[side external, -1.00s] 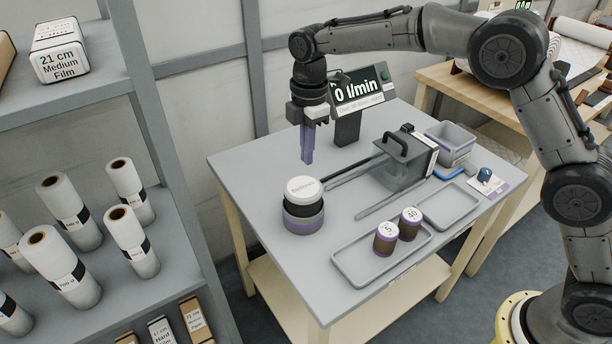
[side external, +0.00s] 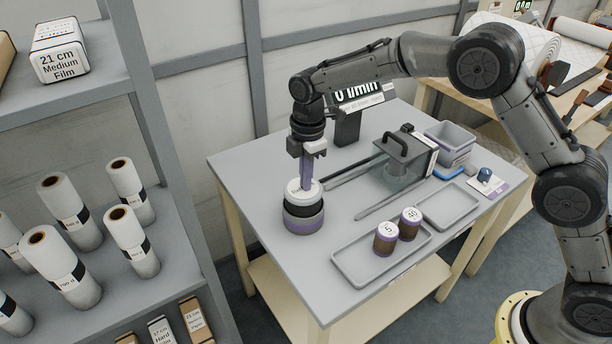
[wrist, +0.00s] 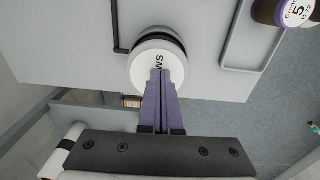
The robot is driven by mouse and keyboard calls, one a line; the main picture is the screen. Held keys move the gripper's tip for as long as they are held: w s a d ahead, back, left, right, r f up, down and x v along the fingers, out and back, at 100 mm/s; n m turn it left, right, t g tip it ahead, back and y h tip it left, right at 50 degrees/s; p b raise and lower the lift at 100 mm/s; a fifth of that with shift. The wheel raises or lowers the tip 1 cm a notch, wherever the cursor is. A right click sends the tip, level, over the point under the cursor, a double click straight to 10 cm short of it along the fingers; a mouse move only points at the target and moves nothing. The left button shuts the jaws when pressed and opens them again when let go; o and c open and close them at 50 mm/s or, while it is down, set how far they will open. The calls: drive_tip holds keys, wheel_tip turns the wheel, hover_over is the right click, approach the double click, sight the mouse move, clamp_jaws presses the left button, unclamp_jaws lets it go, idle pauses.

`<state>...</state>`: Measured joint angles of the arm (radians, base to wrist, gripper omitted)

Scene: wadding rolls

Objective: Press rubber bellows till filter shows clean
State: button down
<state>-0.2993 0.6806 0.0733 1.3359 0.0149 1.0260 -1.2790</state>
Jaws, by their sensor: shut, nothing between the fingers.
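The rubber bellows (side external: 303,212) stand at the table's left front corner, a round body with dark and purple bands under a white cap. The cap also shows in the wrist view (wrist: 149,49), its lettering partly hidden by my fingers. My gripper (side external: 305,187) points straight down with its purple fingers together and empty. The tips (wrist: 160,74) are at the cap's top; I cannot tell whether they touch or press it. A display (side external: 356,95) reading l/min stands behind, partly covered by my arm. A clear housing with a black handle (side external: 400,146) stands to the right.
An empty tray (side external: 449,206), grey bin (side external: 452,140) and blue knob (side external: 485,175) are at the right. Rails run between bellows and housing.

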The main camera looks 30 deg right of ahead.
wheel_tip(320, 180, down, 4)
drive_tip(key=shift+s+f, duration=0.1)
wheel_tip(320, 180, up, 15)
drive_tip(key=shift+d, duration=0.15)
idle(0.6)
drive_tip(key=shift+f, duration=0.1)
idle(0.9)
drive_tip(key=shift+g, duration=0.3)
drive_tip(key=shift+w+r, duration=0.25)
drive_tip(key=shift+r, duration=0.4)
drive_tip(key=shift+w+r, duration=0.25)
drive_tip(key=shift+r, duration=0.4)
drive_tip(key=shift+w+r, duration=0.25)
drive_tip(key=shift+r, duration=0.4)
